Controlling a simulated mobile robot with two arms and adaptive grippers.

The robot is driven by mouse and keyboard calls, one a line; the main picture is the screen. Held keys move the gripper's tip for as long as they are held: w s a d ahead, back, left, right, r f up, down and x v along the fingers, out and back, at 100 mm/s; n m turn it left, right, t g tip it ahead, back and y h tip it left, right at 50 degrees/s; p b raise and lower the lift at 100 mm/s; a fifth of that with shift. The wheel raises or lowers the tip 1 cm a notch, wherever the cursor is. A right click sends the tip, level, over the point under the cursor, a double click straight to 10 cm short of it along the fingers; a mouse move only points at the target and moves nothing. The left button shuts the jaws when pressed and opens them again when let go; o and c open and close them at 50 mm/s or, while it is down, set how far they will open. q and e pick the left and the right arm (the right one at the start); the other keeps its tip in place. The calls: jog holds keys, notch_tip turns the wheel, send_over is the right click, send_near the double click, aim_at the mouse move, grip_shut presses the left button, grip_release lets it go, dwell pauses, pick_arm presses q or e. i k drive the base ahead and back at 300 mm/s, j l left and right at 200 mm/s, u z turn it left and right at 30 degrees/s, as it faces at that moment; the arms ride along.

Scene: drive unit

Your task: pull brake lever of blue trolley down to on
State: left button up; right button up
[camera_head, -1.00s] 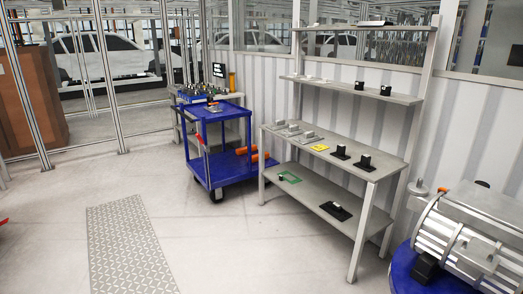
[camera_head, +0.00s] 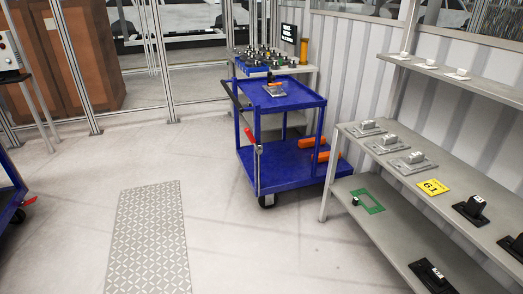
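The blue trolley (camera_head: 290,178) stands on the floor right of centre, with an upper and a lower shelf and a dark push handle on its left side. A red brake lever (camera_head: 250,137) shows on the trolley's near left side, by a grey vertical rod (camera_head: 258,165). The lever is tilted, its red end up and to the left; its exact setting is too small to tell. Neither of my grippers is in view.
A grey shelf rack (camera_head: 405,190) with small parts stands close to the trolley's right. A table with parts (camera_head: 305,69) stands behind it. Another blue trolley (camera_head: 10,190) is cut off at the left edge. The floor (camera_head: 90,200) before the trolley is clear around a patterned plate (camera_head: 148,240).

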aim_at(251, 136)
jog(key=i+l+u, duration=0.1)
jog(key=i, duration=0.35)
jog(key=i+l, duration=0.25)
jog(key=i, duration=0.25)
jog(key=i+l, duration=0.3)
jog(key=i, duration=0.15)
jog(key=i+l, duration=0.25)
jog(key=i, duration=0.25)
jog(key=i+l, duration=0.25)
jog(key=i, duration=0.25)
